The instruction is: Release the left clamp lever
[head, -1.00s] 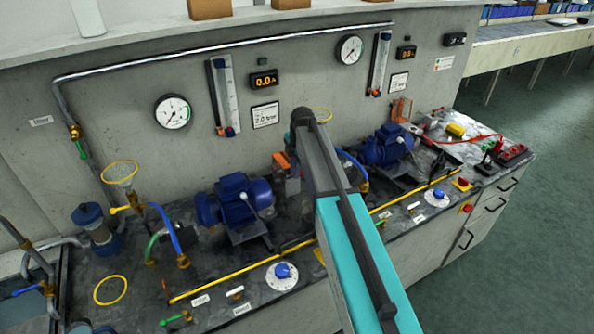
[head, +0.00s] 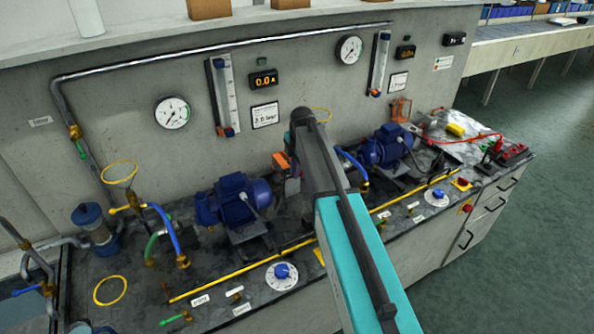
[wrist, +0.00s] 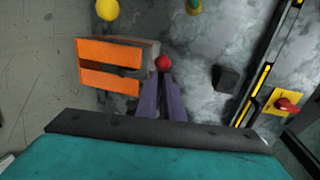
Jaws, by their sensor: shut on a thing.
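In the wrist view a red ball knob (wrist: 163,63) sits just beyond the tips of my gripper (wrist: 163,82). The two dark purple-grey fingers are close together, shut on the lever beneath this knob. The lever's shaft is mostly hidden by the fingers. An orange slotted piece (wrist: 108,66) with a grey block behind it lies just left of the fingertips. In the head view an orange piece (head: 281,160) shows left of my arm, which hides the gripper and the knob.
Blue pump motors stand on the bench at left (head: 236,199) and right (head: 388,146) of my arm. A yellow strip (head: 245,268) runs along the front. In the wrist view a yellow ball (wrist: 107,9), a dark block (wrist: 226,78) and a red button (wrist: 287,105) are nearby.

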